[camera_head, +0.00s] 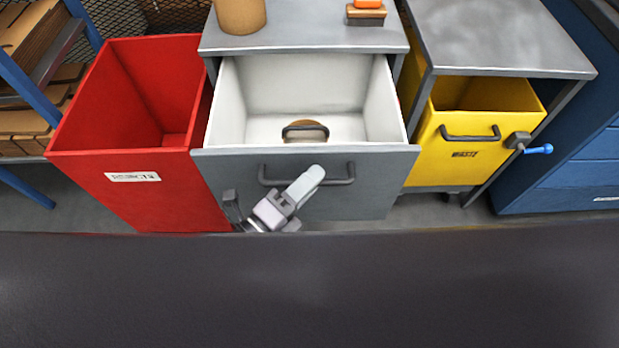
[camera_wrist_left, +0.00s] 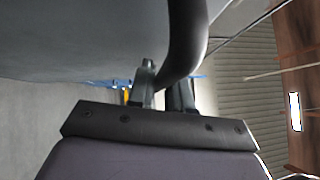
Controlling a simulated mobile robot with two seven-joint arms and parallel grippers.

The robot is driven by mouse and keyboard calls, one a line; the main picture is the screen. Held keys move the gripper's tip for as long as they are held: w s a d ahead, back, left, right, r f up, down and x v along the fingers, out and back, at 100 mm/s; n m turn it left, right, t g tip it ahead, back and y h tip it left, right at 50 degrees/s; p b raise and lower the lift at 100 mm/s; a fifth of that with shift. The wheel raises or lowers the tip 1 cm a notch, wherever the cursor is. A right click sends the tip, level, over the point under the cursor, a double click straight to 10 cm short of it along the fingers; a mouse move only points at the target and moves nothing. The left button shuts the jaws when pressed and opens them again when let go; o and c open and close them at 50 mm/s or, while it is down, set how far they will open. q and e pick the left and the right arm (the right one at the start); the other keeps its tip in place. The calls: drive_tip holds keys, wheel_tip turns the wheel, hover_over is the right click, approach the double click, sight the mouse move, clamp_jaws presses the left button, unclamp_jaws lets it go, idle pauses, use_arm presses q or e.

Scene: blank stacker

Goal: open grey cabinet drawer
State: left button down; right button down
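The grey cabinet (camera_head: 220,42) stands in the middle of the head view. Its drawer (camera_head: 228,180) is pulled out, showing a pale inside. A dark bar handle (camera_head: 340,181) is on the drawer's grey front. My left gripper (camera_head: 310,180) is at this handle, overlapping its bar. In the left wrist view the handle (camera_wrist_left: 187,40) curves down between the two fingers of my left gripper (camera_wrist_left: 163,90), which are close together around it. The finger contact is partly hidden. My right gripper is not in view.
A red open bin (camera_head: 150,190) stands left of the drawer. A yellow drawer (camera_head: 470,155) under a grey top stands to the right. Inside the grey drawer is a round brown thing with a dark handle (camera_head: 305,128). A tan cylinder (camera_head: 240,14) and an orange-topped block (camera_head: 367,14) sit on the cabinet.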

use_arm(q)
drive_tip(key=c, duration=1.2)
unclamp_jaws()
drive_tip(key=shift+o, duration=0.2)
drive_tip(key=shift+a, duration=0.15)
drive_tip(key=v, duration=0.7)
drive_tip(key=shift+b, duration=0.3)
